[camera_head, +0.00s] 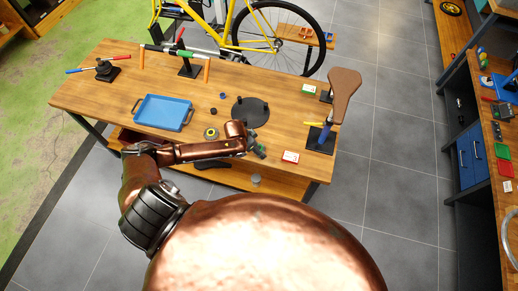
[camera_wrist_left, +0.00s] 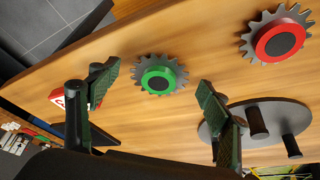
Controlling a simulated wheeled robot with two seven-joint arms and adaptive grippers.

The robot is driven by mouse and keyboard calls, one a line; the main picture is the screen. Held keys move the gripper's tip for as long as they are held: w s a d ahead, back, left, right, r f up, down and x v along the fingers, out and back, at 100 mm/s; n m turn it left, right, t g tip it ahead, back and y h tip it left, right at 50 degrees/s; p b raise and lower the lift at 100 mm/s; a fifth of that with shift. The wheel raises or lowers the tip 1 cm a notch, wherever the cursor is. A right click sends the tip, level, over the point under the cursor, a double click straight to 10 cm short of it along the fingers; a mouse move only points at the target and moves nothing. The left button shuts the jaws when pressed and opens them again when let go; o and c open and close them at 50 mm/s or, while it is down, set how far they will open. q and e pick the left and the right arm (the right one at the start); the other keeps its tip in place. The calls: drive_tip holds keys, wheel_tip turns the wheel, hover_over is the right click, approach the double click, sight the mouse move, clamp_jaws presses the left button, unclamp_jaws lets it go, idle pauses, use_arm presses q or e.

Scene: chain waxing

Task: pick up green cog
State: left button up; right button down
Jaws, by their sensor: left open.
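The green cog (camera_wrist_left: 157,75), a grey toothed wheel with a green ring and dark hub, lies flat on the wooden table (camera_head: 110,75). My left gripper (camera_head: 257,148) is over the table's front part; in the left wrist view it (camera_wrist_left: 158,92) is open and empty. The cog shows in the gap just beyond the two fingertips, with no visible contact. In the head view I cannot make out the green cog; my left arm and gripper cover that area. My right gripper is not in view.
A red cog (camera_wrist_left: 280,42) lies right of the green one in the wrist view. A black round plate with pegs (camera_head: 250,111) is beyond my gripper. A yellow-ringed cog (camera_head: 211,133), blue tray (camera_head: 163,112) and red-and-white box (camera_head: 290,157) are nearby. A saddle (camera_head: 343,92) stands at right.

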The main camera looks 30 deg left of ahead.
use_arm(q)
drive_tip(key=shift+c, duration=0.4)
drive_tip(key=c, duration=1.2)
drive_tip(key=shift+r, duration=0.1)
